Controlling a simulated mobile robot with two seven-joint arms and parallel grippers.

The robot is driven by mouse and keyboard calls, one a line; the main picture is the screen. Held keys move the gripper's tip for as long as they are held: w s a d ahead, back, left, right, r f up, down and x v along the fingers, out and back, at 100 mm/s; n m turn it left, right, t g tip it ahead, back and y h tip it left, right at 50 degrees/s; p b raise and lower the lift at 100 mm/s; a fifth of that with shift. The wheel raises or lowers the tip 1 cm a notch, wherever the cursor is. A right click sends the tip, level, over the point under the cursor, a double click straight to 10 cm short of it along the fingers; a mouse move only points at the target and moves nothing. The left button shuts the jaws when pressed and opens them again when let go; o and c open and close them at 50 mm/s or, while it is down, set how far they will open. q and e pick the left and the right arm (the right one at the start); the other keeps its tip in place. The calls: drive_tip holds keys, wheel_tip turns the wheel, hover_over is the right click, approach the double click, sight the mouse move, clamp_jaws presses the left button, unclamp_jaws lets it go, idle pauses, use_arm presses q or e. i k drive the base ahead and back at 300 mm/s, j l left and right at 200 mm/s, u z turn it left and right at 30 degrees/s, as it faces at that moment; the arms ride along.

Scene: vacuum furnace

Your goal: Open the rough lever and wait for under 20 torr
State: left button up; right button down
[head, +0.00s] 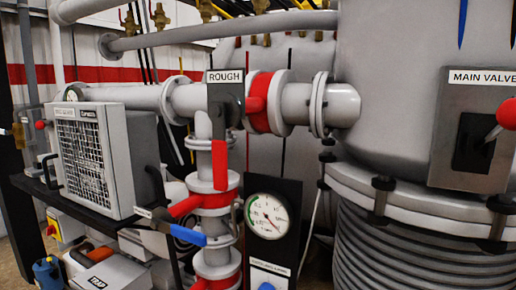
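The plate labelled ROUGH (226,76) is on the grey pipework left of the large grey chamber. Under it, a lever with a red handle (220,165) hangs straight down along the vertical pipe. A round white dial gauge (266,216) on a black panel sits to the lower right of that lever. Its needle points to the lower right; the scale numbers are too small to read. Neither of my grippers is in view, so no contact with the lever shows.
A blue-handled lever (188,235) sticks out low beside the gauge. A grey vented box (100,155) stands on a dark shelf at left. At right is the MAIN VALVE panel (478,128) with a red knob (506,114). Pipes crowd the area behind the lever.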

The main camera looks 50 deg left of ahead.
sight(217, 111)
drive_tip(key=u, duration=1.7)
drive_tip(key=j, duration=0.1)
